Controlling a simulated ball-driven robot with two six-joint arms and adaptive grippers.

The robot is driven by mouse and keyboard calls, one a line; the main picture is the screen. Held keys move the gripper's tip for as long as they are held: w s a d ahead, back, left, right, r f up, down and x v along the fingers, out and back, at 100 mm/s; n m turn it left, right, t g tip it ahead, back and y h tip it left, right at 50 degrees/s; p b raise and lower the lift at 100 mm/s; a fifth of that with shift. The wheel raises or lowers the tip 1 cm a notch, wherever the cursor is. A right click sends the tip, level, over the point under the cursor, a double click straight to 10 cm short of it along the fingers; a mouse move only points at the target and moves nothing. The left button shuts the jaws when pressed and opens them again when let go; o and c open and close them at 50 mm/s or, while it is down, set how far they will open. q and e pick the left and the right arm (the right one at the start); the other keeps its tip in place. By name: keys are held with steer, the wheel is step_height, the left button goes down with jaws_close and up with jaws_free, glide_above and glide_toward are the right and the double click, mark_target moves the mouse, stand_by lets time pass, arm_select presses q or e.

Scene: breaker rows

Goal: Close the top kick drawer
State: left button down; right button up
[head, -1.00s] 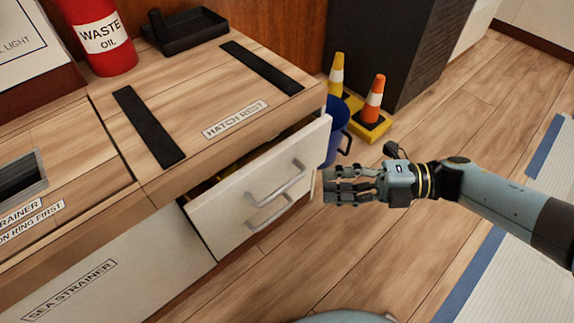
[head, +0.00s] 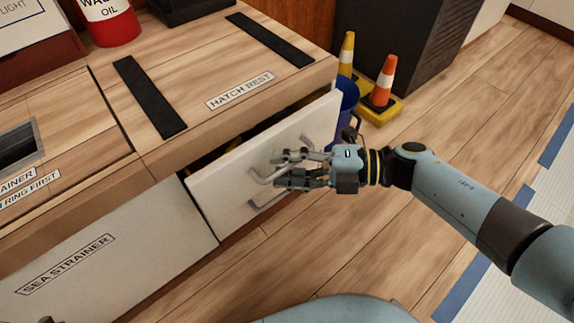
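The kick drawer (head: 225,196) has a white front with two metal bar handles, one above the other. It is pulled partly out from under the wooden counter labelled HATCH REST. The upper handle (head: 262,178) is partly covered by my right gripper. My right gripper (head: 277,169) is at the drawer front, its fingers spread apart at the handles. I cannot tell whether the fingers touch the front. My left gripper is not clearly in view; only a small dark part shows at the bottom left edge.
A red waste oil can (head: 108,22) and a dark tray (head: 190,8) stand on the counter (head: 210,75). A blue bucket (head: 346,100) and cones (head: 385,82) on a yellow base stand beyond the drawer. The wooden floor (head: 440,120) on the right is clear.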

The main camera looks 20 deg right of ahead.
jaws_close()
stand_by(0.3)
steer(key=w, duration=0.1)
steer(key=w+a, duration=0.1)
steer(key=w, duration=0.1)
steer(key=shift+w+a, duration=0.15)
steer(key=shift+w, duration=0.15)
arm_select(q)
steer(key=shift+s+d+f+t, duration=0.1)
steer(key=shift+s+t, duration=0.15)
steer(key=shift+t, duration=0.15)
arm_select(e)
steer(key=shift+w+r, duration=0.15)
jaws_free()
